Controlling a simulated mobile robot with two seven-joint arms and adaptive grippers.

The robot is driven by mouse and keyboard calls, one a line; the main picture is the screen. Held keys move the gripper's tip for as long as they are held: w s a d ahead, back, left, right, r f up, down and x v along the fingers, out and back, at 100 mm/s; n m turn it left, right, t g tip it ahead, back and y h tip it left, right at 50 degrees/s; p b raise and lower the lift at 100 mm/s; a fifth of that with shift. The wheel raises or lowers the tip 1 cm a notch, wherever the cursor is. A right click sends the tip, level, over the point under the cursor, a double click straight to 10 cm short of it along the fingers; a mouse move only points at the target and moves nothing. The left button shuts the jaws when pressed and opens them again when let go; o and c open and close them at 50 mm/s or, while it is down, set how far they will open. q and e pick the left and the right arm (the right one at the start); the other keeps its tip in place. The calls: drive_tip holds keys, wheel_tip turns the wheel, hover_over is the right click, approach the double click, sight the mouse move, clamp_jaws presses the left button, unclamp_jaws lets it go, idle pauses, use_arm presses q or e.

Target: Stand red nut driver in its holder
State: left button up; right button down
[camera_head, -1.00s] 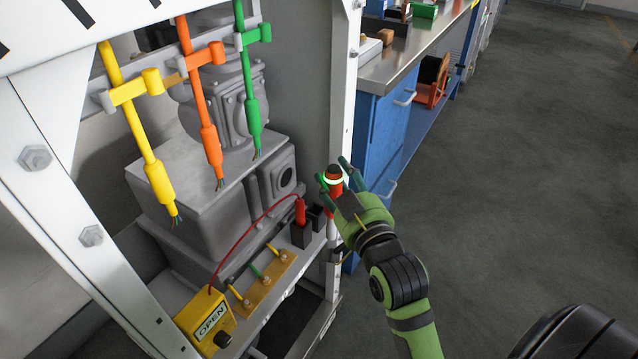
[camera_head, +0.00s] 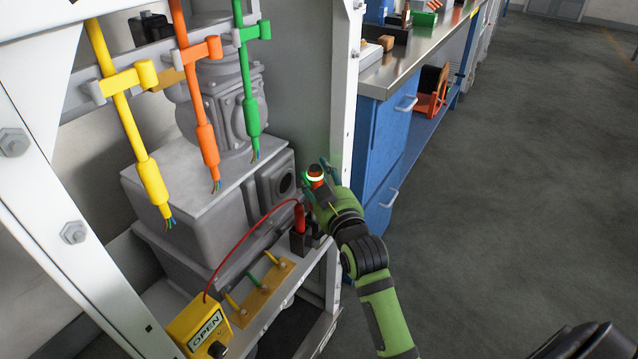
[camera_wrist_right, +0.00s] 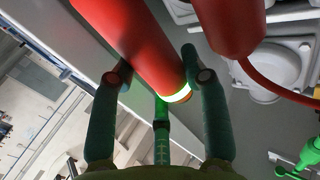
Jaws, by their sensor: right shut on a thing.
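The red nut driver (camera_head: 315,177) has a glowing white-green ring near its dark top. My right gripper (camera_head: 321,181) is shut on it at the right edge of the frame's lower shelf. My left gripper is out of view.
A red probe (camera_head: 299,217) stands in a black block beside the nut driver, its red cable running to a yellow OPEN box (camera_head: 199,328). A white post (camera_head: 340,90) rises close behind my right gripper.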

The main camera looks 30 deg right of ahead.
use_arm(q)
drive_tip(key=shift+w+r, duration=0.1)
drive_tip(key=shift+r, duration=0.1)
use_arm(e)
drive_tip(key=shift+f, duration=0.2)
drive_tip(key=shift+f, duration=0.15)
drive_tip(key=c, duration=0.6)
unclamp_jaws()
drive_tip(key=shift+c, duration=0.2)
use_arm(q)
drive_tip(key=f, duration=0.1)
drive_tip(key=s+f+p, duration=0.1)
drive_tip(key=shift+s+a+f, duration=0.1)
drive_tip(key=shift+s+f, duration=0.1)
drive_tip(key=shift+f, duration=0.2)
use_arm(e)
drive_tip(key=s+a, duration=0.1)
drive_tip(key=s, duration=1.1)
drive_tip(key=shift+a, duration=0.35)
